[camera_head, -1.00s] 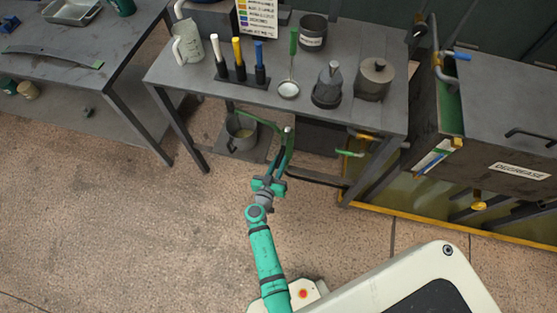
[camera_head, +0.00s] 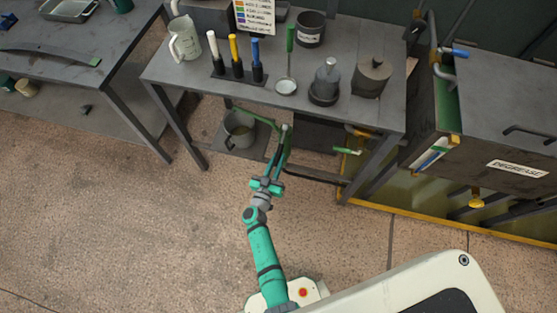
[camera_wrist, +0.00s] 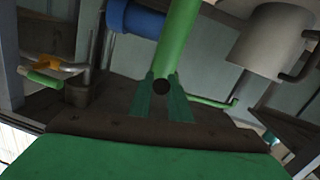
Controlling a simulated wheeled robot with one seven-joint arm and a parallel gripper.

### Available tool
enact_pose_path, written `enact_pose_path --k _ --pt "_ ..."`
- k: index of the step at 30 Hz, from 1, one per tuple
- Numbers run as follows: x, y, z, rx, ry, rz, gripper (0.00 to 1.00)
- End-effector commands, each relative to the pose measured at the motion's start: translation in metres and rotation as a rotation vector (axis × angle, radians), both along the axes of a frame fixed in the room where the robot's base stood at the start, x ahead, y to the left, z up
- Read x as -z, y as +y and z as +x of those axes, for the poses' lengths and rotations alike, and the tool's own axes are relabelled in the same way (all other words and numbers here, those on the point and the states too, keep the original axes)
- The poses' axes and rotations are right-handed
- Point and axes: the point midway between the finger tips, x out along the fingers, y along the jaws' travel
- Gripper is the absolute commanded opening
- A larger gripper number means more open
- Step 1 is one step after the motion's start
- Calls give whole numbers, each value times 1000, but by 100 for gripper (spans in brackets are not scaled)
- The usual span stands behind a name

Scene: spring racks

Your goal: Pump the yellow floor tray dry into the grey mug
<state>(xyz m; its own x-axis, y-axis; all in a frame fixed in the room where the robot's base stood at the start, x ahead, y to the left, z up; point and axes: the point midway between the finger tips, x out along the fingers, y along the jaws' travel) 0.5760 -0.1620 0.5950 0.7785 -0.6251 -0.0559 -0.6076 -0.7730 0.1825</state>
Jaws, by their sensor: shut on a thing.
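My gripper (camera_head: 279,160) is shut on a green lever (camera_head: 285,145) under the bench. In the wrist view, the fingers close around the lever's green bar (camera_wrist: 182,35), whose dark round end shows between them. The grey mug (camera_head: 231,128) stands upright under the bench, left of my gripper and apart from it. Some yellowish liquid shows inside. A green pipe (camera_head: 255,117) runs between the mug's top and the lever area. The yellow floor tray (camera_head: 420,217) lies under the tank at right and shows olive liquid. The joint between pipe and lever is too small to make out.
The bench (camera_head: 205,88) stands over the mug and carries a jug (camera_head: 184,42), colored tubes, a ladle and pots. A yellow valve with a green handle (camera_head: 347,151) sits right of my gripper. Bench legs flank the space. The floor in front is clear.

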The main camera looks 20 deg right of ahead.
Motion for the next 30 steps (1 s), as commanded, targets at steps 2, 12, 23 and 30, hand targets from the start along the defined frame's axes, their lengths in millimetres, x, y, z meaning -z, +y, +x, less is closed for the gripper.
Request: enact_pose_path --k 2,12,23,30 --pt "3 0 -1 -1 6 5 0" --pt "2 -1 0 0 4 5 36" --pt "1 17 -21 -2 4 4 36" --pt "-2 45 -57 -3 5 4 36"
